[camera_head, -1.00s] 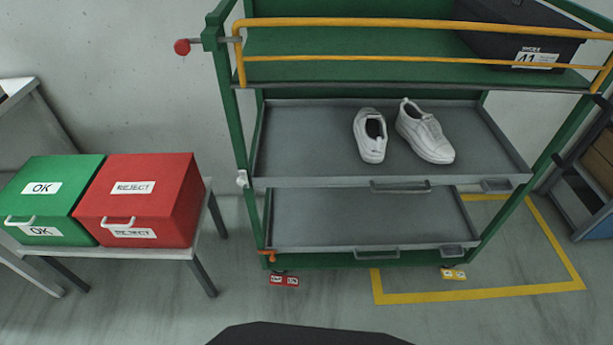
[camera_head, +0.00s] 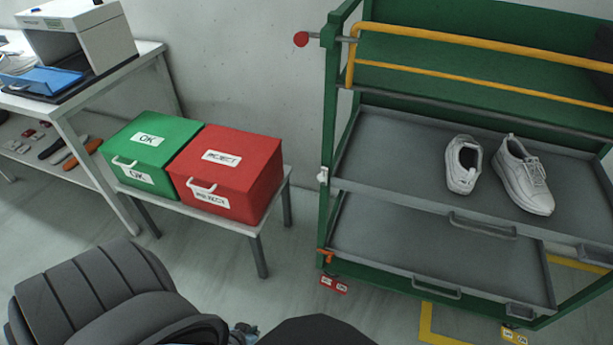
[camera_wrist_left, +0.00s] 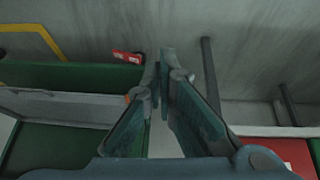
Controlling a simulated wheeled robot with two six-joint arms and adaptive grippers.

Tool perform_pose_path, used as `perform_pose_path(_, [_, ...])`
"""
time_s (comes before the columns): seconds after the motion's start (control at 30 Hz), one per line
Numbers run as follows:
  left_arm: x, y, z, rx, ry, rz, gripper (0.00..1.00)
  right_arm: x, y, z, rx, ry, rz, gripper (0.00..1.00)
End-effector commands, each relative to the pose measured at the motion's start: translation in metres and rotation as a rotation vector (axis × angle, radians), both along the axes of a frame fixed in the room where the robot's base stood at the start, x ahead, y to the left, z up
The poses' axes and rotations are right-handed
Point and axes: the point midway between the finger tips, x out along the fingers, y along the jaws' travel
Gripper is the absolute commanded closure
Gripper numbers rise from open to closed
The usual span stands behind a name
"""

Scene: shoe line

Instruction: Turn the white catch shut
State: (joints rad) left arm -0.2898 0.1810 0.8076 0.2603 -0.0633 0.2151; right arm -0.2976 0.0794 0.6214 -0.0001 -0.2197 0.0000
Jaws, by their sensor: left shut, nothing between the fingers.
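The white catch (camera_head: 323,174) sits on the left front post of the green rack (camera_head: 329,130), level with the middle tray. An orange catch (camera_head: 326,257) sits lower on the same post. My left gripper (camera_head: 243,333) shows only partly at the bottom edge of the head view, below and left of the white catch and apart from it. In the left wrist view my left gripper (camera_wrist_left: 161,62) is shut and empty, its fingertips together. My right gripper is not in view.
A green OK box (camera_head: 150,145) and a red REJECT box (camera_head: 232,172) stand on a small table left of the rack. White shoes (camera_head: 526,178) lie on the middle tray (camera_head: 400,190). Floor between table and rack is clear.

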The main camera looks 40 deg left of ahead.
Motion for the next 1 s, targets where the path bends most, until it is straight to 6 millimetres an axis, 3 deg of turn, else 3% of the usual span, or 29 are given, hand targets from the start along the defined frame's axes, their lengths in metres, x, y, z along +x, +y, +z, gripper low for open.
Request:
perform_pose_path(0.03, [0.043, 0.019, 0.023, -0.036, -0.142, 0.099, 1.00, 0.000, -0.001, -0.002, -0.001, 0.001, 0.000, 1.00])
perform_pose_path(0.1, [0.106, 0.044, 0.071, -0.141, -0.381, 0.262, 1.00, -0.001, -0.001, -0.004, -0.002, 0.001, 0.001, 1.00])
perform_pose_path(0.2, [0.177, 0.073, 0.154, -0.355, -0.704, 0.461, 1.00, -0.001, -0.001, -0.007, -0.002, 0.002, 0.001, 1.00])
perform_pose_path(0.3, [0.219, 0.092, 0.231, -0.590, -0.954, 0.591, 1.00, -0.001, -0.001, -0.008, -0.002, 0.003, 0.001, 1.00])
perform_pose_path(0.43, [0.242, 0.103, 0.295, -0.816, -1.130, 0.673, 1.00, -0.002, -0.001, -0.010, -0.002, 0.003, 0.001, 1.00])
perform_pose_path(0.57, [0.246, 0.106, 0.314, -0.892, -1.177, 0.695, 1.00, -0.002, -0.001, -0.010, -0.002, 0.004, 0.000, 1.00])
perform_pose_path(0.87, [0.248, 0.106, 0.312, -0.890, -1.174, 0.696, 1.00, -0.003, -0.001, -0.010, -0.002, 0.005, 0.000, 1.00])
perform_pose_path(1.0, [0.261, 0.109, 0.311, -0.889, -1.175, 0.695, 1.00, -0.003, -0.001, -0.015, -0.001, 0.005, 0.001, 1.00])
